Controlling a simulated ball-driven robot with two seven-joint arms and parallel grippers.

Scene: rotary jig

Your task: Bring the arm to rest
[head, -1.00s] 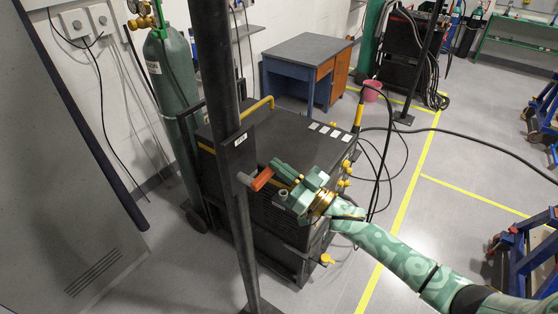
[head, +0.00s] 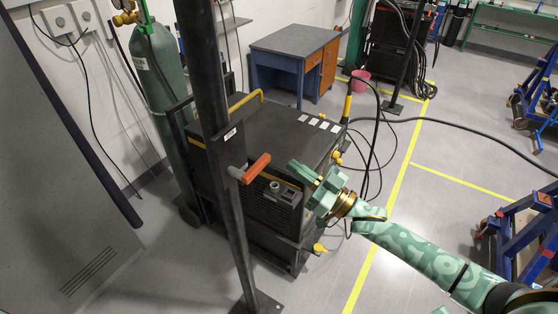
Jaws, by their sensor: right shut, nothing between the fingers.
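My right arm (head: 420,251) comes in from the lower right. Its green gripper (head: 298,172) points left and is shut and empty, a little to the right of the orange-red handle (head: 257,168). The handle is on a short grey fitting on the dark upright post (head: 222,130), and it tilts up to the right. There is a visible gap between the gripper and the handle. My left gripper is not in view.
A dark welding machine (head: 285,128) stands behind the post and gripper. A green gas cylinder (head: 163,85) stands to its left. Black cables (head: 450,122) run across the floor. Blue frames (head: 520,232) stand at the right. Floor around the yellow line (head: 405,185) is open.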

